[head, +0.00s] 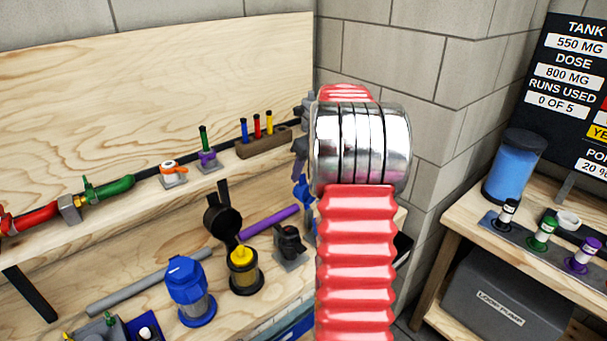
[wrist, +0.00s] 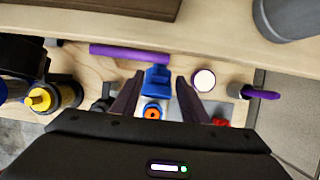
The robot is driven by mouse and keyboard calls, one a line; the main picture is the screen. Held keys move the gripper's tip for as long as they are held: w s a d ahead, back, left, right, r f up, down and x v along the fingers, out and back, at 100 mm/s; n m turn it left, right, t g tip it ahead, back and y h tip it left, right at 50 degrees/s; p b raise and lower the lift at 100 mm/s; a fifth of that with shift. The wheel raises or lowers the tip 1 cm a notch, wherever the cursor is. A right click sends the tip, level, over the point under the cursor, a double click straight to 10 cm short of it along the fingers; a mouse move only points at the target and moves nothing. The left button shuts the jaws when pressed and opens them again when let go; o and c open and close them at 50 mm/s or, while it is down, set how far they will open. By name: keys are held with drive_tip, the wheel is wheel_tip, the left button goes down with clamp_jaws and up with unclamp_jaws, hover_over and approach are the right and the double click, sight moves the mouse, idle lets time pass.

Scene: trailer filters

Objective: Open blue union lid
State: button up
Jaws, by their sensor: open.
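A blue fitting (wrist: 157,76) lies between the fingers of my gripper (wrist: 160,80) in the wrist view. A blue piece with an orange centre (wrist: 152,112) sits just below it. My gripper is open, with one dark finger on each side of the blue fitting; I cannot tell whether they touch it. In the head view a small blue part (head: 302,190) shows at the left edge of my arm, which hides most of that spot. A blue-lidded clear canister (head: 187,283) stands upright on the lower bench at the left.
A yellow-topped canister (head: 244,270) and a purple rod (head: 269,221) are on the lower bench. A white round cap (wrist: 203,80) is right of my gripper. The shelf edge (wrist: 235,38) runs above it. A side table (head: 470,215) stands at the right.

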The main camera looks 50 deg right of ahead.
drive_tip(key=shift+x, duration=0.8)
drive_tip(key=shift+c, duration=0.2)
clamp_jaws()
